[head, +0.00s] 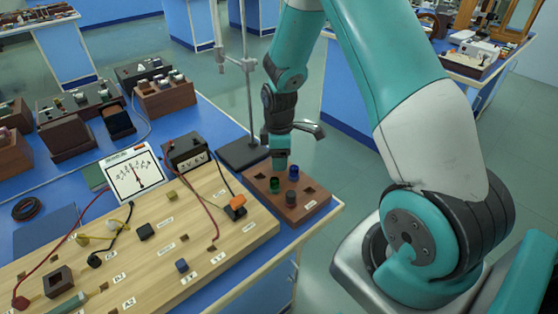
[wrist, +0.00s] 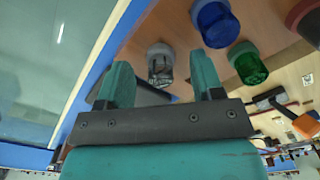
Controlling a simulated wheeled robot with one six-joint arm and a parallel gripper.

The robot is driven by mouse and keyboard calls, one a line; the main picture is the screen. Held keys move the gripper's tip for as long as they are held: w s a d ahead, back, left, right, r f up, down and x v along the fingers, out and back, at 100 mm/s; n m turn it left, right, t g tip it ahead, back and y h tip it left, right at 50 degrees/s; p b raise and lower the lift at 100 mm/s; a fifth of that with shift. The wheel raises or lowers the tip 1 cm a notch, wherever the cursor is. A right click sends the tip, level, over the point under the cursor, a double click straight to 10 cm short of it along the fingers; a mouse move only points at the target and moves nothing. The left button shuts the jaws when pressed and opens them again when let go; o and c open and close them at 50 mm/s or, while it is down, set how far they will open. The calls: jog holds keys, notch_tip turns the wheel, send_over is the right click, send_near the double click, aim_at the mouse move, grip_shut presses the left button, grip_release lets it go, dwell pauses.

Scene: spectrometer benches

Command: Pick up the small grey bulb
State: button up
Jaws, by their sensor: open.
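The small grey bulb (wrist: 160,62), with a grey base and clear glass, shows in the wrist view between and beyond my two fingertips. My gripper (wrist: 164,80) is open, and I see no finger touching the bulb. In the wrist view, a blue bulb (wrist: 215,24) and a green bulb (wrist: 248,66) stand to its right. In the head view, my gripper (head: 281,162) points down over the brown wooden block (head: 316,200). The grey bulb is not visible there and seems hidden by the gripper.
The blue bulb (head: 293,172), green bulb (head: 275,186) and a dark bulb (head: 290,197) crowd the block near the bench edge. A metal stand (head: 249,100) rises close behind my gripper. A wooden circuit board (head: 170,215) with wires and a meter (head: 134,175) lie left.

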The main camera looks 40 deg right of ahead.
jog(key=shift+f, duration=0.55)
jog(key=c, duration=1)
jog(key=shift+r, duration=0.15)
